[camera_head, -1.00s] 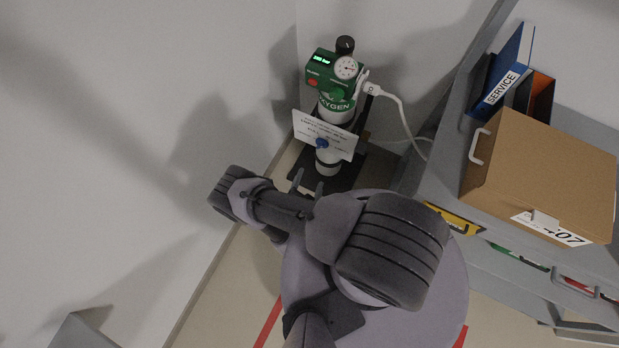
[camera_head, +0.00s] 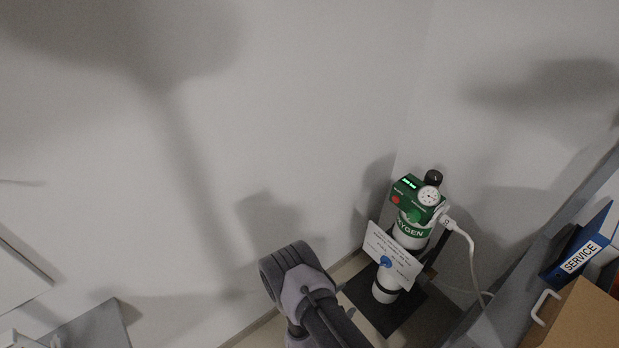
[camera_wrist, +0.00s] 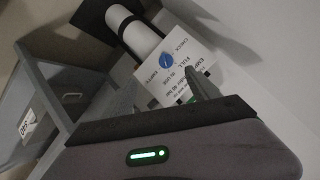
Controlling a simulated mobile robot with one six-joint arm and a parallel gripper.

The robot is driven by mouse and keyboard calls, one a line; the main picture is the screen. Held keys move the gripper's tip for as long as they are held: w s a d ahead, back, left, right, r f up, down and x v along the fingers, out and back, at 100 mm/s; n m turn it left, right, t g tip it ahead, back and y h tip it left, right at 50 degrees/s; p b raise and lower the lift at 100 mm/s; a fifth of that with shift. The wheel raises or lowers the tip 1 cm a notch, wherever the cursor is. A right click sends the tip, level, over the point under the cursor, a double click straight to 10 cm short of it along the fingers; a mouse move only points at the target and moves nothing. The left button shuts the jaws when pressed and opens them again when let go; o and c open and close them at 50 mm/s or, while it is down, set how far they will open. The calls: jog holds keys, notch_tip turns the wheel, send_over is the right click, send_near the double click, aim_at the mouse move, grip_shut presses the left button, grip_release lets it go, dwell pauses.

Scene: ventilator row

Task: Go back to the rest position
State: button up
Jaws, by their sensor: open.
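My gripper (camera_wrist: 160,92) shows in the wrist view with its two fingers apart and nothing between them. Beyond the fingers, in the wrist view, is a white tag card (camera_wrist: 178,65) with a blue dot, hanging at a white cylinder. In the head view part of my arm shows at the bottom centre, left of the oxygen cylinder (camera_head: 386,288). The fingertips cannot be made out clearly there. The cylinder stands upright on a dark base in the corner, with a green regulator (camera_head: 413,196) on top.
A grey shelf stands at the right with a blue SERVICE binder (camera_head: 583,250) and a cardboard box (camera_head: 585,320). A white hose (camera_head: 470,250) runs from the regulator towards the shelf. Bare wall (camera_head: 330,120) fills the left and middle.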

jog(key=w+a+r+y, duration=0.3)
jog(key=w+a+r, duration=0.3)
jog(key=w+r, duration=0.4)
jog(key=w+a+r+n+g+y, duration=0.1)
jog(key=a+r+y, duration=0.1)
jog(key=r, duration=1.1)
jog(key=w+a+r+n+y, duration=0.1)
jog(key=r+n+y, duration=0.15)
jog(key=r, duration=0.95)
jog(key=s+d+r+n+y, duration=0.1)
jog(key=s+r, duration=0.3)
jog(key=r, duration=0.3)
jog(key=s+d+r+n+y, duration=0.1)
jog(key=s+r+n, duration=0.1)
jog(key=s+r, duration=0.35)
jog(key=s+d+r+n, duration=0.1)
jog(key=s+d+r, duration=0.1)
jog(key=s, duration=0.5)
jog(key=s+d+r+n+g, duration=0.1)
jog(key=s+d+r+n, duration=0.1)
jog(key=s, duration=0.6)
jog(key=s+d+r+n+g, duration=0.1)
jog(key=s+r+n, duration=0.1)
jog(key=s+r, duration=0.2)
jog(key=s, duration=0.3)
jog(key=shift+s+d+r, duration=0.2)
jog(key=shift+d, duration=0.2)
